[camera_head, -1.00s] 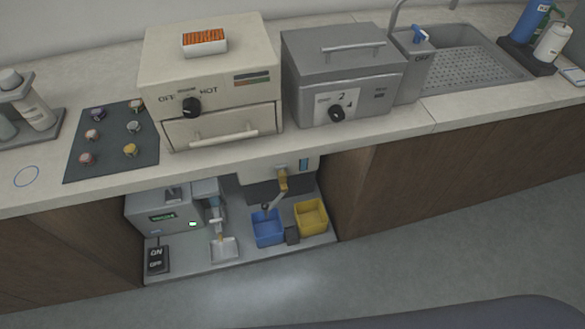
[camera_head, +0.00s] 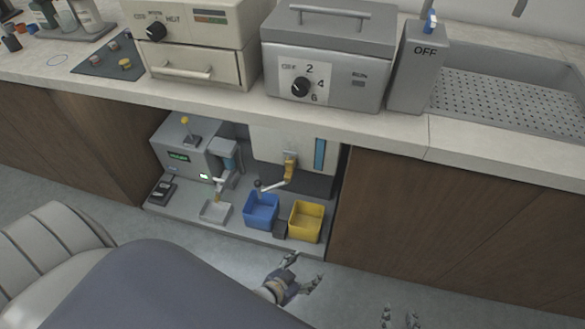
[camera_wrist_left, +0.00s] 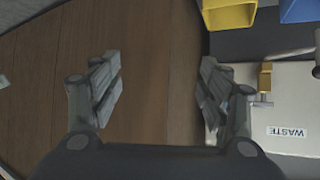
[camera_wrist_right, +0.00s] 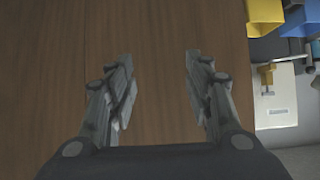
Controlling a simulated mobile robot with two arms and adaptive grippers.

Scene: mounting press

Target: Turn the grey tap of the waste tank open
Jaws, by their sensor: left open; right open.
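The white waste tank (camera_head: 265,143) stands in the open bay under the counter. It also shows in the left wrist view, with a WASTE label (camera_wrist_left: 287,132). A brass-coloured fitting (camera_head: 290,171) is on its front, and a pale grey arm (camera_head: 273,187) with a dark end slants down-left from it over a blue bin. I cannot tell how far the tap is turned. My left gripper (camera_head: 302,271) is open and empty, in front of and below the bay. My right gripper (camera_head: 401,314) is open and empty, further right in front of the wooden cabinet. Neither touches the tank.
The blue bin (camera_head: 262,224) and a yellow bin (camera_head: 306,236) stand below the tank's front. A grey device (camera_head: 177,146) and a black switch box (camera_head: 161,190) are left in the bay. The counter edge overhangs above; the wooden cabinet (camera_head: 430,215) closes the right side.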

